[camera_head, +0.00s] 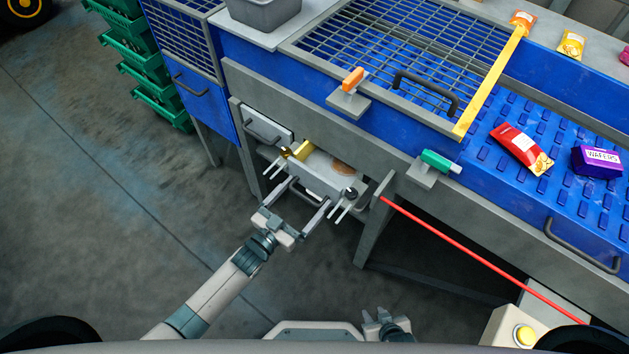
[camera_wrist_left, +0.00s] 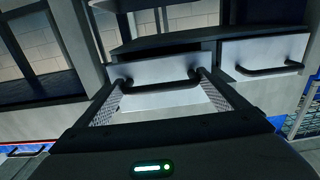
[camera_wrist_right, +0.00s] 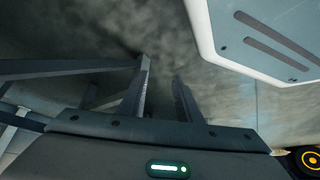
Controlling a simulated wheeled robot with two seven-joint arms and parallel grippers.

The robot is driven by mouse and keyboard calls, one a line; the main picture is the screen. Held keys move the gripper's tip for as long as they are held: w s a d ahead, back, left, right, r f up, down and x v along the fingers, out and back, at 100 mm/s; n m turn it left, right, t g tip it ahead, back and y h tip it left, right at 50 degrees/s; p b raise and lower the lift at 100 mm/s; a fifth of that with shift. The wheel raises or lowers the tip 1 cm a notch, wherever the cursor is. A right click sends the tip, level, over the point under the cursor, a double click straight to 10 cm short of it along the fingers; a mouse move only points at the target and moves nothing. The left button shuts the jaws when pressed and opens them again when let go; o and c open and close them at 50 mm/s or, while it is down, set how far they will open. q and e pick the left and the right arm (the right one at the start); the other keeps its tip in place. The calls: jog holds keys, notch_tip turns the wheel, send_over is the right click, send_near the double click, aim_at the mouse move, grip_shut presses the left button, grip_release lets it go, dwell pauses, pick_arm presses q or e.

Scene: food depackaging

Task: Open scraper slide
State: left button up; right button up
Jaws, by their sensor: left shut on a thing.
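The scraper slide (camera_head: 313,178) is a light grey drawer under the blue and grey machine. It stands pulled out, with a yellow piece (camera_head: 303,151) and a brown round piece (camera_head: 342,166) showing inside. My left gripper (camera_head: 309,194) reaches up to its front from the lower left. In the left wrist view, the slide's dark bar handle (camera_wrist_left: 160,88) lies between the two fingers, which are shut on it. My right gripper (camera_head: 384,318) is low at the bottom of the head view, away from the machine. Its fingers (camera_wrist_right: 163,75) are apart with nothing between them.
Another drawer front (camera_head: 267,122) with a dark handle sits left of the slide. Green crates (camera_head: 151,72) stand at the back left. The floor in front is clear.

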pick_arm(q)
jog(key=p+v, duration=0.2)
jog(key=v, duration=1.6)
jog(key=shift+d+p, duration=0.2)
jog(key=shift+p, duration=0.1)
pick_arm(e)
jog(key=shift+s+a+r+t+y, duration=0.15)
jog(key=shift+a+r+t+y, duration=0.15)
jog(key=shift+a+r+t, duration=0.45)
pick_arm(q)
jog(key=shift+s, duration=0.1)
jog(key=o, duration=1.2)
jog(key=shift+a, duration=0.1)
pick_arm(e)
jog(key=shift+d, duration=0.1)
